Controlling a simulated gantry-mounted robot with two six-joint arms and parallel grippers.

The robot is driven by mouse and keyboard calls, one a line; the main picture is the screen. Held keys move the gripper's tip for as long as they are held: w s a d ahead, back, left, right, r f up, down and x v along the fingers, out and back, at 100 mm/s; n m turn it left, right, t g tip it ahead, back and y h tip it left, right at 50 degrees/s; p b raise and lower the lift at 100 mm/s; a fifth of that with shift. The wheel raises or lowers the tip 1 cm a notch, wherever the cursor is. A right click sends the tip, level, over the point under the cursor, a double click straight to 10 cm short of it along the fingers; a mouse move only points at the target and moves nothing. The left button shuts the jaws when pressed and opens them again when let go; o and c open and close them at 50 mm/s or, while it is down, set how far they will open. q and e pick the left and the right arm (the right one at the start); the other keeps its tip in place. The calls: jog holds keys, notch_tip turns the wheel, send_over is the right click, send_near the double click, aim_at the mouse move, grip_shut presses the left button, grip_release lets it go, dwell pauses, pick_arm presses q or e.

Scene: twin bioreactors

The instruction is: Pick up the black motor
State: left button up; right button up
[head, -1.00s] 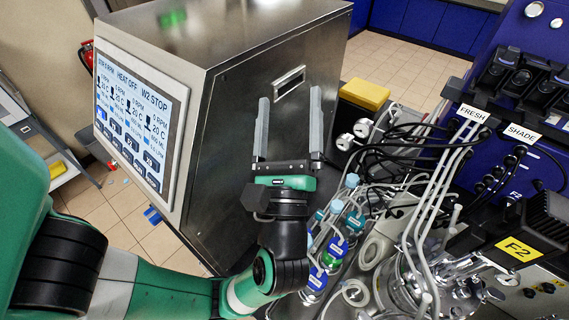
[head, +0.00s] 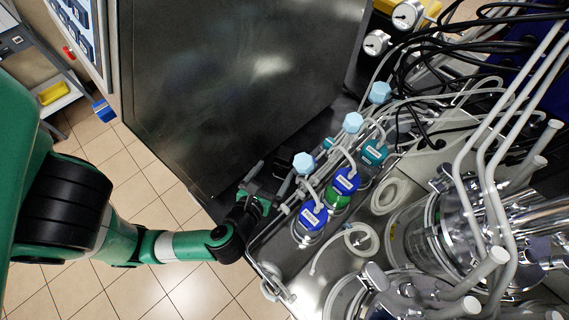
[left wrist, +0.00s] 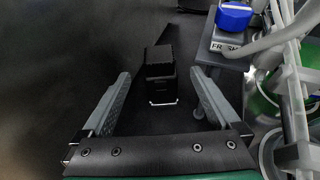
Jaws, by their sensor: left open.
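In the left wrist view, a black ribbed block with a thin silver edge, which looks like the black motor (left wrist: 160,72), lies on a dark surface between the fingertips. My left gripper (left wrist: 160,76) is open, with a finger on each side and a visible gap to the block. In the head view the left gripper (head: 268,178) is low, between the steel cabinet and the bottles. The motor is hard to make out there against the dark surface. My right gripper is not in view.
A steel cabinet (head: 240,80) stands behind and left of the gripper. Bottles with blue caps (head: 313,217) and tubing stand close on its right. A labelled blue-capped item (left wrist: 232,18) is near the right finger. Glass and steel vessels (head: 450,230) fill the right.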

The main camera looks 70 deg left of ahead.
aim_at(283, 157)
pick_arm(q)
jog(key=x, duration=0.4)
jog(key=shift+w, duration=0.1)
jog(key=b+x, duration=0.1)
jog(key=x, duration=0.3)
jog(key=shift+w+a+f+b, duration=0.1)
jog(key=shift+w+a+b, duration=0.05)
jog(key=shift+a+b, duration=0.25)
jog(key=shift+w+a, duration=0.1)
jog(key=shift+w, duration=0.1)
grip_shut()
